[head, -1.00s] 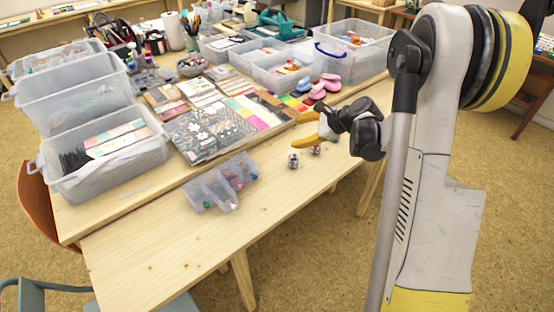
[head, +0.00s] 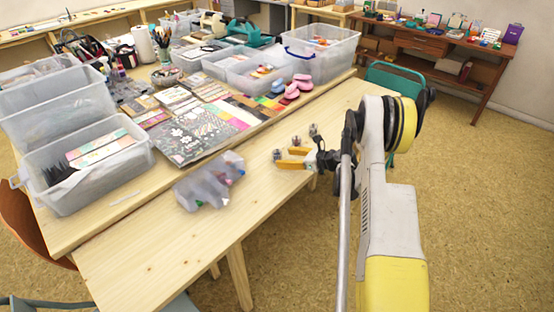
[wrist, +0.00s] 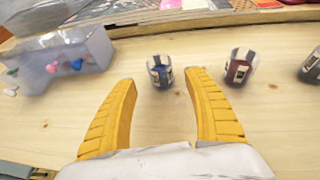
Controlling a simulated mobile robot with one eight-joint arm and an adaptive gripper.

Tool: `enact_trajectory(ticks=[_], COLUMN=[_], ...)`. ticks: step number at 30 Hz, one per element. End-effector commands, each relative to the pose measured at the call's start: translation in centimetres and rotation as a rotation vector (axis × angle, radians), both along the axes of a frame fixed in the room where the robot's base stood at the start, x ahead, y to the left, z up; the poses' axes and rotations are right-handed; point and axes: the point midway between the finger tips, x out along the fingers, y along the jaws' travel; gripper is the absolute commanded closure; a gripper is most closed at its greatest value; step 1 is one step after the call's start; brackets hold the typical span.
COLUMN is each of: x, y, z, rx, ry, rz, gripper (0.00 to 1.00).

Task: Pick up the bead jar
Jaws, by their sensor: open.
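Several small clear jars stand in a row on the light wooden table (head: 150,255). In the wrist view, a jar with blue contents (wrist: 160,71) stands just beyond and between my fingertips. A jar with dark red contents (wrist: 239,68) stands to its right, and a dark jar (wrist: 313,66) is cut by the right edge. I cannot tell which one is the bead jar. In the head view, they are the near jar (head: 277,155), the middle jar (head: 296,141) and the far jar (head: 313,129). My gripper (wrist: 162,92) is open, its yellow fingers empty.
A clear compartment box with coloured pins (head: 208,184) lies left of the jars; it also shows in the wrist view (wrist: 62,60). Behind are patterned papers (head: 190,140), pink stapler-like items (head: 292,88) and clear bins (head: 95,170). The table's front is clear.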

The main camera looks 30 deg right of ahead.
Motion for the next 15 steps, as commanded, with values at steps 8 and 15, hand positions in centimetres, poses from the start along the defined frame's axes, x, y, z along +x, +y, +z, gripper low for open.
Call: enact_trajectory(ticks=[8, 15], x=[3.1, 4.1], y=[1.5, 1.9], z=[-2.1, -2.1], rx=[-0.001, -0.001], ry=[0.001, 0.000], rz=[0.004, 0.000], gripper=[0.39, 0.39])
